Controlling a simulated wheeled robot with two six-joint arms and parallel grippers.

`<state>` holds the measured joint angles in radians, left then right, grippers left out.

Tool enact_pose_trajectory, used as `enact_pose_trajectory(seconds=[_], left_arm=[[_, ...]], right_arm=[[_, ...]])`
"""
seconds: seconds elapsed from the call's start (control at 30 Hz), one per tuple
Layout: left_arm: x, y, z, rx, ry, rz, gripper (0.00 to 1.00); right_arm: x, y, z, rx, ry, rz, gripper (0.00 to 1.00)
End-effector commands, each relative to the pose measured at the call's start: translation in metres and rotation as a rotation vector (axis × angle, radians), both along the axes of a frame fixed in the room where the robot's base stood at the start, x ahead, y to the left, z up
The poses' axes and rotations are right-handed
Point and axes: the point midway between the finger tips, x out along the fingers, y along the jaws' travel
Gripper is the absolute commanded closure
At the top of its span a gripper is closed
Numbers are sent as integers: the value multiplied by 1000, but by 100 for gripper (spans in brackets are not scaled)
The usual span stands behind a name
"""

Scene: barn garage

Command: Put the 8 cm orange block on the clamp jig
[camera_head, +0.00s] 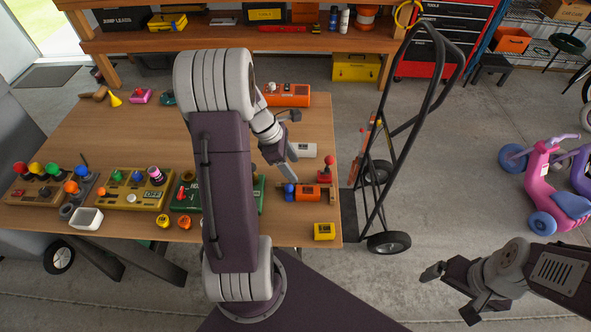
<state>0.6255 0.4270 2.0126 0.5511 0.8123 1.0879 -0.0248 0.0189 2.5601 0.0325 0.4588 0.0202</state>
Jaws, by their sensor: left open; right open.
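A small orange block (307,193) with a dark label lies near the right edge of the table. A blue knob (289,192) is at its left end and a brown upright piece is at its right end. These look like parts of the clamp jig (332,194), but I cannot tell how the block sits in it. My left gripper (291,148) is open and empty above the table, one finger close to the blue knob. My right gripper (451,293) is open and empty, low at the right, away from the table.
A red-knobbed joystick (326,168), a pale box (302,150) and a yellow block (324,231) are close by. A larger orange unit (288,95) lies farther back. Control boxes (134,191) fill the table's left front. A hand truck (385,180) stands right of the table.

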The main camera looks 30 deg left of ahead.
Motion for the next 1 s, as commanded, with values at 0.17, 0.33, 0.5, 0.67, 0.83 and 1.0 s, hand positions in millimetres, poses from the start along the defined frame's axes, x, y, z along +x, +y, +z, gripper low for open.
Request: enact_pose_trajectory(seconds=[0.17,0.33,0.5,0.67,0.83,1.0], left_arm=[[-24,-49,-1,162,-58,-515,43],[-71,-107,-1,409,-208,-1500,43],[-94,-127,-2,508,-302,-2019,43],[-96,-127,-2,512,-307,-2051,43],[-95,-127,-2,511,-306,-2047,43],[-95,-127,-2,510,-305,-2045,43]], right_arm=[[0,0,0,0,0,0,6],[0,0,0,0,0,0,6],[0,0,0,0,0,0,6],[0,0,0,0,0,0,6],[0,0,0,0,0,0,6],[0,0,0,0,0,0,6]])
